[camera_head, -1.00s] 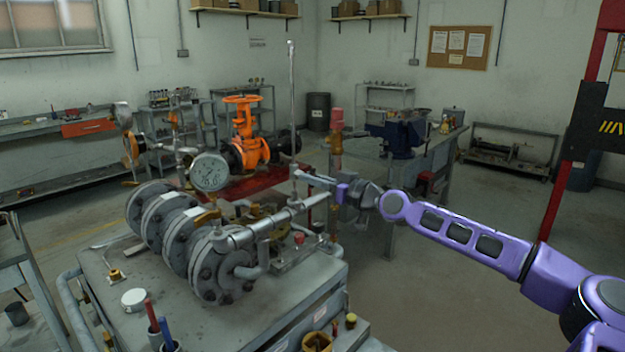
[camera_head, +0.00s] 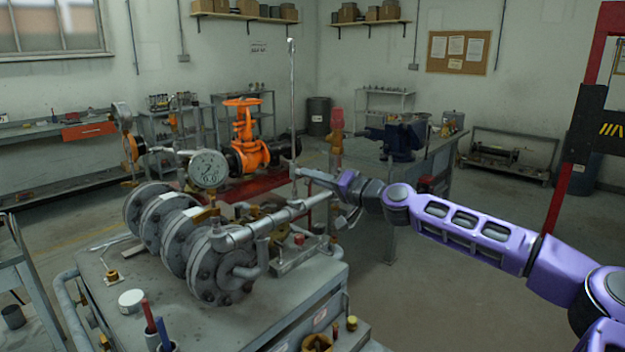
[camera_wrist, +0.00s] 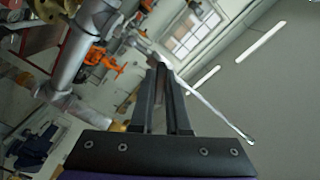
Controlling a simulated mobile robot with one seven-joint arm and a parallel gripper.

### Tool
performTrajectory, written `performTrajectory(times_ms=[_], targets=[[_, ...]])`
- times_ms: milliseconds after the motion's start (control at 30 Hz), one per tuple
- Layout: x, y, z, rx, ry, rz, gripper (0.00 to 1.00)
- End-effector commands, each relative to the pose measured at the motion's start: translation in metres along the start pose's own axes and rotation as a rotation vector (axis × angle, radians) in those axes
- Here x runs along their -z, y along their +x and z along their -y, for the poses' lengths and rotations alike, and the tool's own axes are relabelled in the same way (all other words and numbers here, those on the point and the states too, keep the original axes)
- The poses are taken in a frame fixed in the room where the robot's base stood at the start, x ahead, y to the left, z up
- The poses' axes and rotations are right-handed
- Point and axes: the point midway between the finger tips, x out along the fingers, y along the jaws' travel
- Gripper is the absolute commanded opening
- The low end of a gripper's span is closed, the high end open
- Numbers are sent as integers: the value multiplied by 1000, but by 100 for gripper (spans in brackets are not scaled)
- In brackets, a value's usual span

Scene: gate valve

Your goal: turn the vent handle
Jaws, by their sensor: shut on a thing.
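A tall thin grey rod (camera_head: 291,100), which I take to be the vent handle, stands nearly upright above the pipework. In the wrist view the rod (camera_wrist: 215,110) runs slantwise from my fingertips to the lower right. My gripper (camera_head: 299,172) reaches in from the right, its fingertips at the rod's lower part. In the wrist view my gripper (camera_wrist: 161,68) has its fingers close together and shut on the rod's near end. The exact contact is partly hidden by the fingers.
Below are a flanged grey pipe assembly (camera_head: 215,262) and a pressure gauge (camera_head: 208,169) on a metal bench (camera_head: 255,325). An orange gate valve (camera_head: 244,135) stands behind. A copper-coloured fitting with a red cap (camera_head: 337,120) rises just right of the rod.

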Motion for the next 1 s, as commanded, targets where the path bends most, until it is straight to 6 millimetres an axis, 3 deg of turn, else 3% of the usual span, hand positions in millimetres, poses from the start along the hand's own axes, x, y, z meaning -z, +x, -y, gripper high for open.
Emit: performTrajectory(times_ms=[500, 1000], targets=[[-2, 0, -1, -2, 447, 4, 0], [-2, 0, 0, -2, 630, 4, 0]])
